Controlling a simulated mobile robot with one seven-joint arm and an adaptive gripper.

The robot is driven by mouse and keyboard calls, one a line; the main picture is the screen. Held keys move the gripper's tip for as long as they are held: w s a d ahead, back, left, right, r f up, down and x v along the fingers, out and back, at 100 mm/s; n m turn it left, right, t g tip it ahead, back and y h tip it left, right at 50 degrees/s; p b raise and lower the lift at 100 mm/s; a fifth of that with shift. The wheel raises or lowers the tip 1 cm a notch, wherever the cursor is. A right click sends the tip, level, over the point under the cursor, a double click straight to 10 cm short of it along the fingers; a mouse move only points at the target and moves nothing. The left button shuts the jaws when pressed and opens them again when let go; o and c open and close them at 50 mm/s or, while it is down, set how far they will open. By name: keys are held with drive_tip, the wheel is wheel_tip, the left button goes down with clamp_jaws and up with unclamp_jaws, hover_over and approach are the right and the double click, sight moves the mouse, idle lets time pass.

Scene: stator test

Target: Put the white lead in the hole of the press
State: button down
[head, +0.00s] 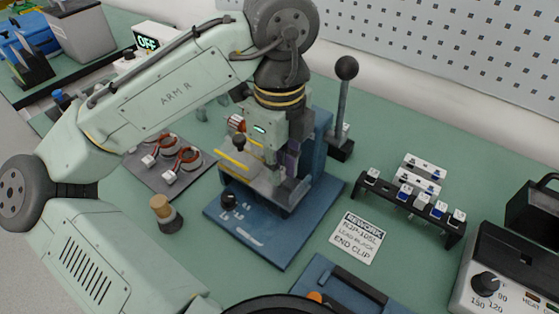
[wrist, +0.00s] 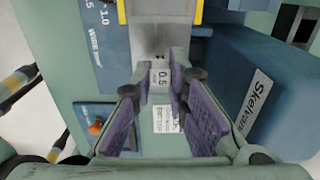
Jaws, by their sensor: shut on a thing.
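The blue press (head: 270,232) stands mid-bench with a pale, yellow-edged plate. My gripper (head: 277,165) is over it, pointing down, partly hidden by my arm. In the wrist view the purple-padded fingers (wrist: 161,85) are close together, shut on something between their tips. A small white piece marked 0.5 (wrist: 160,77) shows there; I take it for the white lead's end, but cannot see the lead clearly. Just beyond the tips, small dark spots (wrist: 158,57) sit below the press's yellow-edged channel (wrist: 160,8). Whether the lead is inside the hole cannot be told.
Red coils with white ends (head: 181,157) lie on a mat at left, near a brass-topped post (head: 163,209). The press lever (head: 343,100) stands behind. A clip rack (head: 415,208), rework card (head: 357,238) and heater box (head: 510,275) are at right.

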drive_tip(key=shift+f, duration=0.1)
drive_tip(key=shift+f+b, duration=0.4)
drive_tip(key=shift+f, duration=0.45)
drive_tip(key=c, duration=1.5)
unclamp_jaws()
wheel_tip(320, 180, up, 12)
drive_tip(key=shift+r, duration=0.1)
